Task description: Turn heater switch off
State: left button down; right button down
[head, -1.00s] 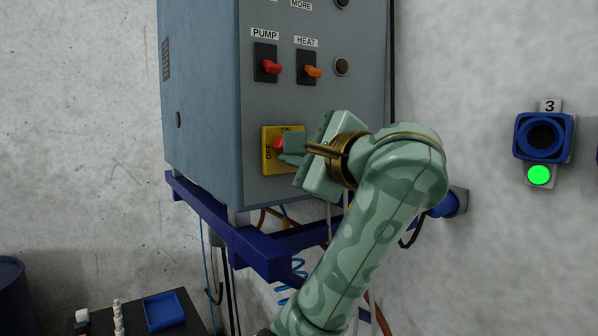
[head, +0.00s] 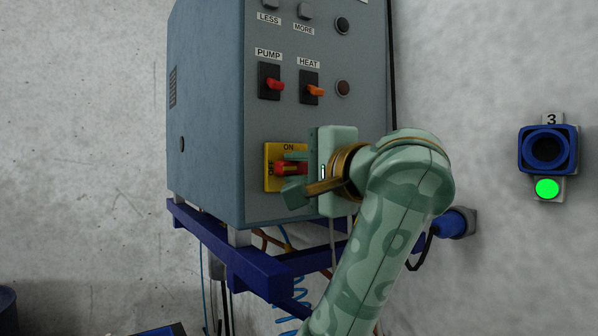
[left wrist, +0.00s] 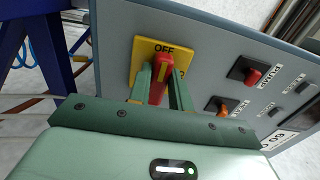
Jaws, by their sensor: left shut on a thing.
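The orange HEAT switch (head: 315,91) sits on a black plate, right of the red PUMP switch (head: 274,85). It also shows in the left wrist view (left wrist: 222,106); I cannot tell its setting. Below them is a yellow plate (head: 272,149) marked ON at the top and OFF at the left, with a red rotary knob (head: 283,168). My left gripper (head: 288,175) is shut on this knob, with one finger above and one below. In the left wrist view the knob (left wrist: 158,88) lies between the fingers and points toward OFF. My right gripper is out of view.
The grey-blue cabinet (head: 205,110) stands on a blue frame (head: 255,270), with cables and hoses below. A blue socket (head: 547,148) with a green light (head: 547,188), marked 3, is on the wall at the right. LESS and MORE buttons sit higher on the panel.

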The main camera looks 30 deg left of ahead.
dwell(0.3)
pick_arm(q)
jog(key=c, duration=1.3)
grip_release()
jog(key=shift+w, duration=0.1)
jog(key=shift+v, duration=8.2)
jog(key=shift+a+f, duration=0.1)
jog(key=shift+a, duration=0.05)
